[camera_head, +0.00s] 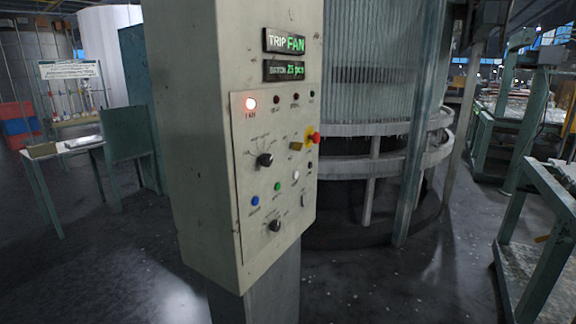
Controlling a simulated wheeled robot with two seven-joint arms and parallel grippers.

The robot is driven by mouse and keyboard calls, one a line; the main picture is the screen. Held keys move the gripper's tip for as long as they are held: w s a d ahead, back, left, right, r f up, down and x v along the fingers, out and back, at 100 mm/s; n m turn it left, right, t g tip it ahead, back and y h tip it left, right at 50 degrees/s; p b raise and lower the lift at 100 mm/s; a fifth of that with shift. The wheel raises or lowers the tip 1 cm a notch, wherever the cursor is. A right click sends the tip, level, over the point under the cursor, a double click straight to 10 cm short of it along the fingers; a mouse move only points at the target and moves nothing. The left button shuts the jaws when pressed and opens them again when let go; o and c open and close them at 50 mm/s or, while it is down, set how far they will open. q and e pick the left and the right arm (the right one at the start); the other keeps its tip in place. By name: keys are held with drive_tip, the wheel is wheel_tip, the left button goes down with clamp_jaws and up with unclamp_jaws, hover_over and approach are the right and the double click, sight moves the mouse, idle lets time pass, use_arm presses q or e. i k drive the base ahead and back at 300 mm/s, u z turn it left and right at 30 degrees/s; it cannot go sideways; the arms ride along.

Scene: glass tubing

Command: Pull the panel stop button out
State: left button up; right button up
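The red stop button (315,137) sits on a yellow backing (309,143) at the right edge of the control panel (240,190). I cannot tell from this angle whether it is pressed in or out. The panel is on the right-hand face of a tall beige cabinet (190,130). It carries a glowing red lamp (250,103), two black rotary knobs (265,160), and small blue (255,200), green (277,186) and white buttons. Displays (284,41) above the panel read "TRIP FAN" and "BATCH 25 pcs". Neither of my grippers is in view.
A large round rack of glass tubes (375,80) with a grey ring rail (385,160) stands behind the cabinet. A table (70,148) is at the left, a green metal frame (545,230) at the right. The floor in front right is clear.

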sight(316, 138)
drive_tip(key=u, duration=0.6)
drive_tip(key=i, duration=1.25)
drive_tip(key=z, duration=0.1)
